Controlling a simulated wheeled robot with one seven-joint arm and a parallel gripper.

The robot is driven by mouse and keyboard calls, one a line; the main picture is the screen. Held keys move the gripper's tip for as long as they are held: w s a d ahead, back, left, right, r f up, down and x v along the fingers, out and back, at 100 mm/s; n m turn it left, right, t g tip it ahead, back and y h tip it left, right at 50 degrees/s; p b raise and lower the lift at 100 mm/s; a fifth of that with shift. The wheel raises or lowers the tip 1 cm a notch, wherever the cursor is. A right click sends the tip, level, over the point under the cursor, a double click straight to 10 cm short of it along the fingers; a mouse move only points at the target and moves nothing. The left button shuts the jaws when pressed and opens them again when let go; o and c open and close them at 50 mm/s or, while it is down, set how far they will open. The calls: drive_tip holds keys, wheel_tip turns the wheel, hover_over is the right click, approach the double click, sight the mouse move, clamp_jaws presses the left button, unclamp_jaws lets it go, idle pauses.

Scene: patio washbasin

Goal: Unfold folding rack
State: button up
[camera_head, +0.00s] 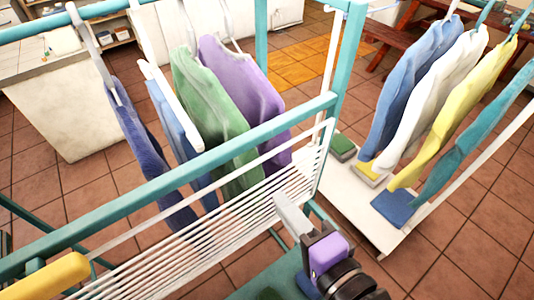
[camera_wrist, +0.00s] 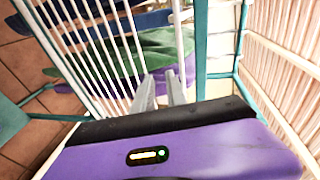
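The folding rack is a panel of thin white wires (camera_head: 240,212) hanging slanted below a teal rail (camera_head: 170,190) in the head view. Its wires and white edge bar (camera_wrist: 179,30) also show in the wrist view. My gripper (camera_head: 283,205), with a purple body and pale grey fingers, is at the panel's lower right part in the head view.
Blue, green and purple garments (camera_head: 225,100) hang behind the panel. More garments (camera_head: 430,95) hang on the right above a white shelf (camera_head: 375,222) holding folded cloths. A yellow object (camera_head: 45,277) is at lower left. Tiled floor (camera_head: 470,250) is open at lower right.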

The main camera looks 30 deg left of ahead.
sight(243, 168)
drive_tip(key=shift+n+g+y, duration=0.4)
drive_tip(key=shift+g+y, duration=0.1)
drive_tip(key=shift+g, duration=0.4)
drive_tip(key=a, duration=0.3)
drive_tip(key=w+a+r+p, duration=0.1)
drive_tip(key=a, duration=0.3)
drive_tip(key=w+a+r+p, duration=0.1)
drive_tip(key=a, duration=0.2)
drive_tip(key=shift+a+r, duration=0.1)
drive_tip(key=shift+a, duration=0.05)
clamp_jaws()
idle(0.4)
